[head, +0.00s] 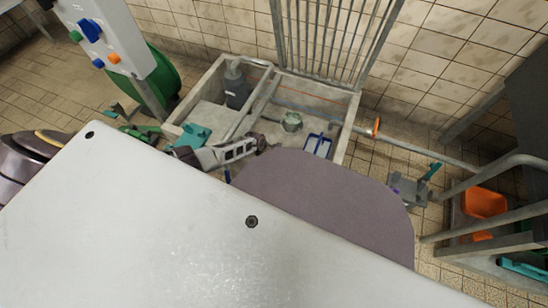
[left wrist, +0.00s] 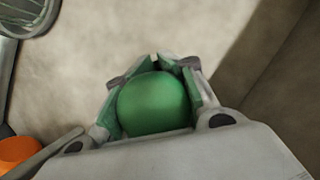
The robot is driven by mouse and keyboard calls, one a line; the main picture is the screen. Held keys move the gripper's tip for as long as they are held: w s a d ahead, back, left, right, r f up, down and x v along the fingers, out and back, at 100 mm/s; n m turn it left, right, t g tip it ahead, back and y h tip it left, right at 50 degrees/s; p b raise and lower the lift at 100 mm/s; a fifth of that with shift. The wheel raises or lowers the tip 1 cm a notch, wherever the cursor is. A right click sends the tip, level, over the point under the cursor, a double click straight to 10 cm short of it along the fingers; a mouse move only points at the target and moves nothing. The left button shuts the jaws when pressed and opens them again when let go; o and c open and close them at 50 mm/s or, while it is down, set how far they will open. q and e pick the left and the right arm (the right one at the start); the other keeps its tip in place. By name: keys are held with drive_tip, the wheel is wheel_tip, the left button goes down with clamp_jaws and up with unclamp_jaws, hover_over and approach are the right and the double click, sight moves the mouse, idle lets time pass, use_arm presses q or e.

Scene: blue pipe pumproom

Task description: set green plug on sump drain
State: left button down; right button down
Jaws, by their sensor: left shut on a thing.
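My left gripper (head: 262,143) reaches over the concrete sump (head: 353,108) in the head view. In the left wrist view the left gripper (left wrist: 155,75) is shut on the green plug (left wrist: 153,103), whose rounded side faces the camera. The plug is hard to make out in the head view. A round, ribbed grey-green thing (head: 291,122) sits in the sump, right of the gripper. A round ribbed rim (left wrist: 28,15) shows at the top left of the left wrist view; I cannot tell whether it is the drain. My right gripper is not in view.
A pipe with an orange handle (head: 376,127) runs right. An orange bin (head: 485,203) stands behind rails.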

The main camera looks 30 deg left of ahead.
use_arm(q)
drive_tip(key=c, duration=1.2)
unclamp_jaws()
drive_tip(key=shift+c, duration=0.2)
drive_tip(key=shift+o, duration=0.7)
drive_tip(key=shift+a+r, duration=0.1)
drive_tip(key=shift+r, duration=0.1)
drive_tip(key=shift+s+a+r, duration=0.1)
drive_tip(key=shift+a+r, duration=0.1)
drive_tip(key=shift+r, duration=0.25)
drive_tip(key=v, duration=1)
drive_tip(key=shift+s+r, duration=0.2)
drive_tip(key=shift+r, duration=0.1)
drive_tip(key=shift+r, duration=0.1)
